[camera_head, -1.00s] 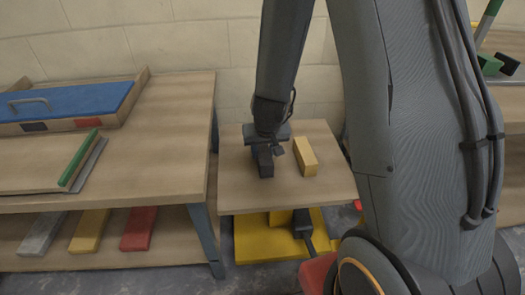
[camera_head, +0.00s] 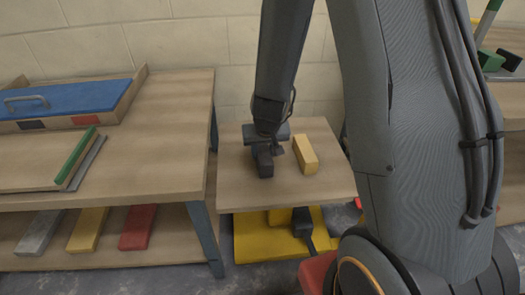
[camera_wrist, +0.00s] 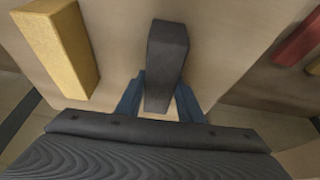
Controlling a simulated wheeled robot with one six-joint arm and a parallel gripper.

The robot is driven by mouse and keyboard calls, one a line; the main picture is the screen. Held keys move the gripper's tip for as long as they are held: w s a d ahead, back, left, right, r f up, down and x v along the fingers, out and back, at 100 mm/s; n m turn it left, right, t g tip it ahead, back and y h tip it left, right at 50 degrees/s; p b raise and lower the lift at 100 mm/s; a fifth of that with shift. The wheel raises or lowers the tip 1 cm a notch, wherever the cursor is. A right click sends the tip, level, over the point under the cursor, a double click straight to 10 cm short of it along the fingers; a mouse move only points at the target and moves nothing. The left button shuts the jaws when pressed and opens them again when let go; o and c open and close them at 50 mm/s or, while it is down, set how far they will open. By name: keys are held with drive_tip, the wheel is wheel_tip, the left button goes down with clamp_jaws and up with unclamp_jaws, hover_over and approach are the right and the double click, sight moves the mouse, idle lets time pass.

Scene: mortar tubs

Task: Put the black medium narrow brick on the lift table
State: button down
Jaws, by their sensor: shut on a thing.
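The black brick (camera_head: 264,163) is at the lift table's wooden top, left of a yellow brick. It also shows in the wrist view (camera_wrist: 166,60), long and narrow, its near end between the two blue fingers. My gripper (camera_wrist: 160,98) is shut on it, a finger on each side. In the head view my gripper (camera_head: 266,147) comes down from above over the lift table (camera_head: 305,192), with the wrist hiding part of the brick. The brick looks to be on or very close to the tabletop; any small gap under it cannot be told.
A yellow brick (camera_head: 305,154) lies on the lift table just right of the black one. The lift table's front is clear.

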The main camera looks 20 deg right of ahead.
drive_tip(key=shift+f, duration=0.1)
drive_tip(key=c, duration=1.1)
unclamp_jaws()
drive_tip(key=p+v, duration=0.5)
drive_tip(key=v, duration=0.3)
drive_tip(key=shift+w+p, duration=0.1)
drive_tip(key=shift+p, duration=0.2)
